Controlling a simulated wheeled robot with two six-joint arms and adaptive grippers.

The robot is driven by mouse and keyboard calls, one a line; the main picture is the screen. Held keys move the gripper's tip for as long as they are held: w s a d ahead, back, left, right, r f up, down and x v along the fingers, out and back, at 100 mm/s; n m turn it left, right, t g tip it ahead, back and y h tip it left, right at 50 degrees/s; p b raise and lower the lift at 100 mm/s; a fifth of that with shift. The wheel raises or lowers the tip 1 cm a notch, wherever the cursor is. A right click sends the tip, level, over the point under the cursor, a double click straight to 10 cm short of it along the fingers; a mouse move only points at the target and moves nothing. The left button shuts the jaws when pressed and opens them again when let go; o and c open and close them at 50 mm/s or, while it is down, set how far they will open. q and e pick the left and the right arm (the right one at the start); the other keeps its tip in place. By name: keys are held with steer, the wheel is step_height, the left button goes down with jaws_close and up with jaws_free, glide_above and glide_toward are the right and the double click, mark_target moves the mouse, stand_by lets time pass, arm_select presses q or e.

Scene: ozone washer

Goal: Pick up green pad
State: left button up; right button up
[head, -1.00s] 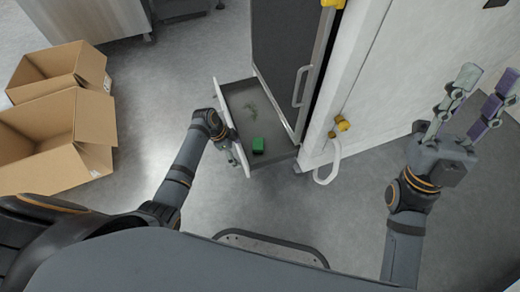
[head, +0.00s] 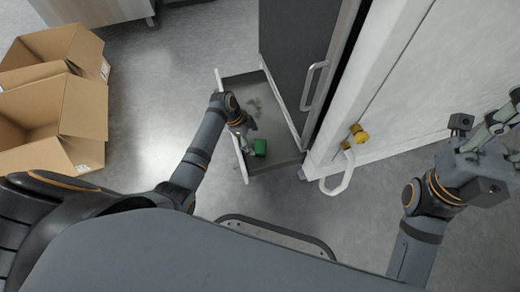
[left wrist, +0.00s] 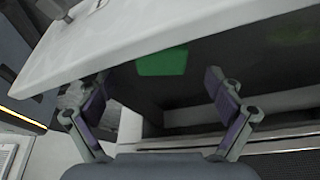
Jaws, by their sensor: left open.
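The green pad (head: 259,147) is a small green block lying in the grey open drawer (head: 287,155) at the foot of the machine. My left gripper (head: 246,139) is over the drawer, just left of the pad in the head view. In the left wrist view the pad (left wrist: 163,61) shows ahead, beyond the open, empty fingers of my left gripper (left wrist: 160,108). The drawer's pale front panel (left wrist: 150,30) crosses the top of that view and covers part of the pad. My right gripper (head: 496,132) is at the right edge, apart from the pad, with its fingers partly cut off.
A tall machine with a dark door and handle (head: 312,86) stands behind the drawer. Open cardboard boxes (head: 85,110) stand at the left. Floor between is clear.

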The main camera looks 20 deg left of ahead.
mark_target(258, 146)
arm_select(q)
steer(key=b+x, duration=0.4)
steer(key=x, duration=0.1)
steer(key=shift+d+f, duration=0.1)
steer(key=shift+f, duration=0.05)
steer(key=shift+r, duration=0.2)
steer(key=shift+c, duration=0.2)
steer(key=c, duration=1.1)
step_height(258, 146, up, 10)
steer(key=p, duration=0.6)
steer(key=shift+f, duration=0.2)
steer(key=shift+r, duration=0.25)
